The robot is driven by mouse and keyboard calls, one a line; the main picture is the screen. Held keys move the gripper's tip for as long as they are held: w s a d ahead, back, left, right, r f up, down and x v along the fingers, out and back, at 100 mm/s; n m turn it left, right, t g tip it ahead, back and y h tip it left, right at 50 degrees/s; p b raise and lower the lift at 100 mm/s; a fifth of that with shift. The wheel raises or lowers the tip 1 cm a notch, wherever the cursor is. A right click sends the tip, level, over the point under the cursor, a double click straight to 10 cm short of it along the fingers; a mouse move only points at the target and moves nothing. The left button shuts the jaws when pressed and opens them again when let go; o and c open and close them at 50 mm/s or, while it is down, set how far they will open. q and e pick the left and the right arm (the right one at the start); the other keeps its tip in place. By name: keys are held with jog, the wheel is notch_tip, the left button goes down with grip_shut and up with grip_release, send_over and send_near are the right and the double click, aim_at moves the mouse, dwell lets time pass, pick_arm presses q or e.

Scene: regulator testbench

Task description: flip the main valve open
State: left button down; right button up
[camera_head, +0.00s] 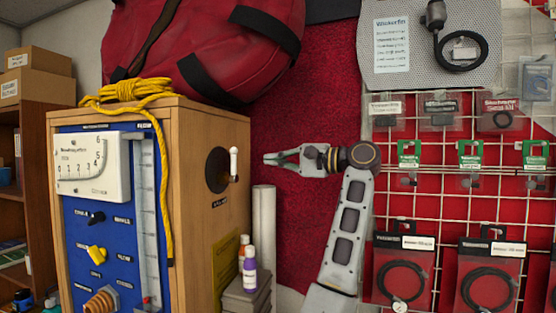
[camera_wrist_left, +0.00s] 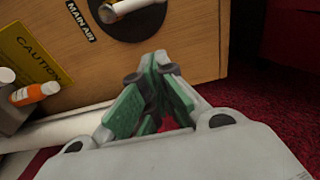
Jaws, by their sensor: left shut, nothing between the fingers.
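The main valve is a black round plate (camera_head: 217,170) with a short white handle (camera_head: 234,163) on the right side of the wooden cabinet. In the head view the handle stands about upright. The left wrist view shows the black plate (camera_wrist_left: 150,28) and white handle (camera_wrist_left: 128,8) at the top edge, partly cut off, beside a "MAIN AIR" label (camera_wrist_left: 82,20). My left gripper (camera_head: 268,159) is shut and empty, pointing at the cabinet to the right of the handle, apparently apart from it. Its closed green-padded fingers show in the wrist view (camera_wrist_left: 155,66). My right gripper is not in view.
The wooden cabinet (camera_head: 200,125) has a blue gauge panel (camera_head: 85,232) and yellow rope (camera_head: 130,92) on top. Bottles (camera_head: 249,272) and a white tube (camera_head: 264,235) stand below the valve. A wire rack (camera_head: 455,215) of hanging packages is right of my arm.

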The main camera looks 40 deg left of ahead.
aim_at(234, 163)
pick_arm(q)
jog(key=s+a+p, duration=0.2)
jog(key=s+a, duration=0.2)
jog(key=a, duration=0.2)
jog(key=shift+s, duration=0.4)
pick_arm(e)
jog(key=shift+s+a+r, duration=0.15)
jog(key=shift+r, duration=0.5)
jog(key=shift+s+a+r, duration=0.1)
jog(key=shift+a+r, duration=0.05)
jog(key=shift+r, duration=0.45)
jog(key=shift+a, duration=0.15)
